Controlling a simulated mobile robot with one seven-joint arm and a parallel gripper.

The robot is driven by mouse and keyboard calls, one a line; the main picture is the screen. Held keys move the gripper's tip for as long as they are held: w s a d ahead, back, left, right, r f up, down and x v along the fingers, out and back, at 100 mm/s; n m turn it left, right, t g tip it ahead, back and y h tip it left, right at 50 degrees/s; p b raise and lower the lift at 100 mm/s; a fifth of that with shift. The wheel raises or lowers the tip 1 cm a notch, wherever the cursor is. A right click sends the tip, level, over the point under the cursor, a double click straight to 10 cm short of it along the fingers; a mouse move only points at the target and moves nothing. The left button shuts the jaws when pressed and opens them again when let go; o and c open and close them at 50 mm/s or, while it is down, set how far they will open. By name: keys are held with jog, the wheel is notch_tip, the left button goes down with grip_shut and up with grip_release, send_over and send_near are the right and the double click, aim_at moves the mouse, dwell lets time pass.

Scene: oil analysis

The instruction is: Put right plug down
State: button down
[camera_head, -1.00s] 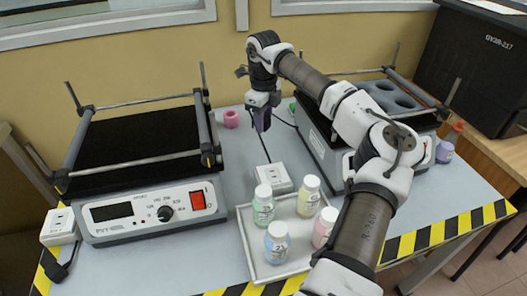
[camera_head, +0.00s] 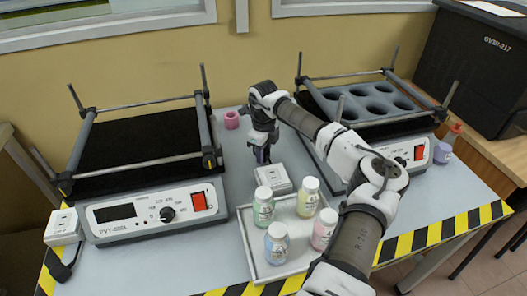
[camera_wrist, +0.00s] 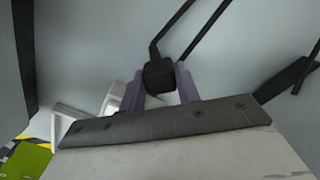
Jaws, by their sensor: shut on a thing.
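The right plug is a small black block with a black cable, seen in the wrist view (camera_wrist: 160,76). It sits between the two purple fingers of my gripper (camera_head: 262,155), which is shut on it. In the head view the plug is mostly hidden by the gripper. My gripper points down over the grey table, just behind the white socket box (camera_head: 274,178). In the wrist view a white box edge (camera_wrist: 112,100) shows beside the left finger. I cannot tell whether the plug touches the table.
A white tray (camera_head: 247,247) with several bottles stands in front of the socket box. A shaker with a black top (camera_head: 150,215) is on the left, and another with round holes (camera_head: 385,160) on the right. A pink ring (camera_head: 231,120) lies behind. Bare table surrounds the plug.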

jog(key=shift+f, duration=0.1)
jog(key=shift+f+b, duration=0.4)
jog(key=shift+f, duration=0.1)
jog(key=c, duration=1)
grip_release()
jog(key=shift+r, duration=0.1)
jog(key=shift+r+p, duration=0.35)
notch_tip(320, 180, up, 12)
jog(key=shift+r+b, duration=0.2)
jog(key=shift+b, duration=0.75)
